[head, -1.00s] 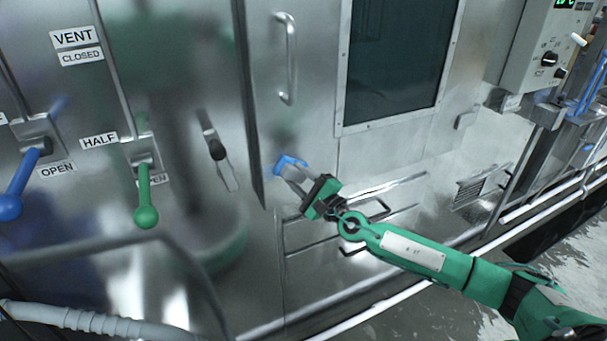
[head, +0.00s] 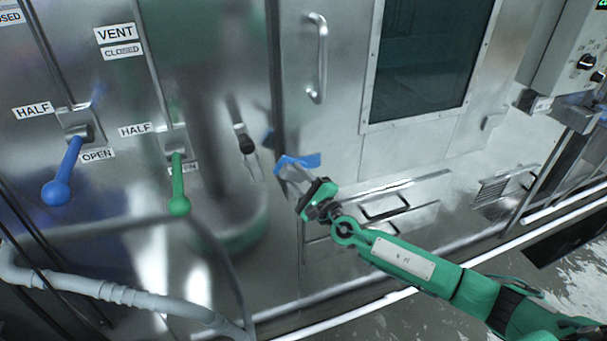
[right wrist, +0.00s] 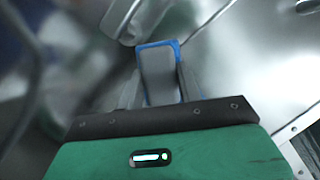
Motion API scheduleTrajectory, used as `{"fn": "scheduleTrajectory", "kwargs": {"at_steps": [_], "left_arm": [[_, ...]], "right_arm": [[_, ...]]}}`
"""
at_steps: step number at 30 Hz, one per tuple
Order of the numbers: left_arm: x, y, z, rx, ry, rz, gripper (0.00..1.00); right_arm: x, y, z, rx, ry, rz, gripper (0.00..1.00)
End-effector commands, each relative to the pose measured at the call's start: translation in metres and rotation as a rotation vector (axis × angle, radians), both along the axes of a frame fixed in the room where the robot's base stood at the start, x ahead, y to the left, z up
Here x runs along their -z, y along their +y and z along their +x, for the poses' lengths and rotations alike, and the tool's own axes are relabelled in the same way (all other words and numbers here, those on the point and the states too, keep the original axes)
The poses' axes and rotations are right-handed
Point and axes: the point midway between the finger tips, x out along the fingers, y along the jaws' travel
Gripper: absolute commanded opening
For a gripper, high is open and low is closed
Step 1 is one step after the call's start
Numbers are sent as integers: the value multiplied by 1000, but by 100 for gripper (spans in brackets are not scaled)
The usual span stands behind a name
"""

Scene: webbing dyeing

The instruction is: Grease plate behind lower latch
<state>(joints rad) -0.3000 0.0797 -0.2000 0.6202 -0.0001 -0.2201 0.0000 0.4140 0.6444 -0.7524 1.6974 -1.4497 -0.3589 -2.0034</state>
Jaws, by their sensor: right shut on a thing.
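My right gripper (head: 294,177) is shut on a small blue piece (head: 312,160) close to the steel door's edge. In the right wrist view the blue piece (right wrist: 171,43) shows as a blue rim around the grey fingers. A latch with a black knob (head: 245,143) sits on the steel panel just left of the gripper. A pale narrow plate (head: 254,167) shows below the knob. A metal bar (right wrist: 137,18) lies just ahead of the fingers in the right wrist view. I cannot tell whether the blue piece touches anything. My left gripper is out of view.
A blue lever (head: 66,172) and a green lever (head: 179,185) stick out at the left. A door handle (head: 318,58) stands above the gripper. A white hose (head: 115,293) runs along the lower left. A control box (head: 575,48) hangs at the upper right.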

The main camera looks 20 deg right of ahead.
Motion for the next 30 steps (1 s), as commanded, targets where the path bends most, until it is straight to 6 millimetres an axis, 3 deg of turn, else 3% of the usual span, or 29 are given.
{"fn": "scheduleTrajectory", "kwargs": {"at_steps": [9,24,30], "left_arm": [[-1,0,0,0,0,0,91],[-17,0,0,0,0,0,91],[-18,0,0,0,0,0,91]], "right_arm": [[0,0,-2,0,0,0,18],[-1,-2,-51,1,0,-1,18],[0,-3,-60,1,0,-1,18]]}}
